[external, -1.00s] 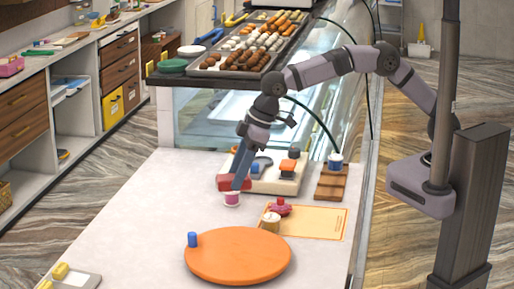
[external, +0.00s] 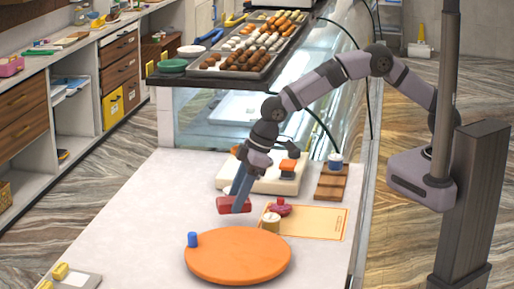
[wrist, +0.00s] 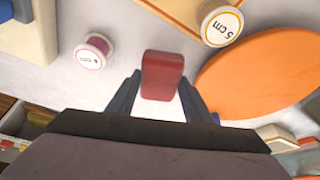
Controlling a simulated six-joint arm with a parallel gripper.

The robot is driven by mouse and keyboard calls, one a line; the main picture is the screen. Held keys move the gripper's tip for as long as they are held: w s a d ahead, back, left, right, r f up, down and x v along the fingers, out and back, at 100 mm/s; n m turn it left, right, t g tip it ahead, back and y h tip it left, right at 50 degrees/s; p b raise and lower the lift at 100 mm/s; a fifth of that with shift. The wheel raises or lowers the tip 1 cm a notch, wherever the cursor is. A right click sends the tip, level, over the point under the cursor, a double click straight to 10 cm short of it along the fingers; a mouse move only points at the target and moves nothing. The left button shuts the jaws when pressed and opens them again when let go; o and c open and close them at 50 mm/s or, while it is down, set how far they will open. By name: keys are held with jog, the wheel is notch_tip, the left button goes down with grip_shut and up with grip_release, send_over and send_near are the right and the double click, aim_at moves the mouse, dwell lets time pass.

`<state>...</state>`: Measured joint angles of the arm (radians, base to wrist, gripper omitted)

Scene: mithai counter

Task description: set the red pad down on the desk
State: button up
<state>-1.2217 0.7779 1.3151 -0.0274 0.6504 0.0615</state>
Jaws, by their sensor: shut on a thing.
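The red pad (external: 234,205) is a small red block at the tip of my gripper (external: 238,193), low over the white desk (external: 130,225). In the wrist view the red pad (wrist: 162,75) sits between the two dark fingers of my gripper (wrist: 160,95), which are shut on it. I cannot tell whether its underside touches the desk (wrist: 125,20). Bare desk shows around the pad in the wrist view.
A pink-rimmed spool (wrist: 93,50) marked 4 cm stands left of the pad. A tan spool (external: 271,223) and a dark pink piece (external: 281,207) are by the orange sheet (external: 318,222).

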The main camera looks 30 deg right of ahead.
jog(key=shift+f+p, duration=0.7)
jog(key=shift+f, duration=1.15)
jog(key=shift+f, duration=0.15)
jog(key=o, duration=1)
jog(key=shift+r, duration=0.25)
jog(key=b+v, duration=0.4)
jog(key=v, duration=0.8)
jog(key=shift+f, duration=0.1)
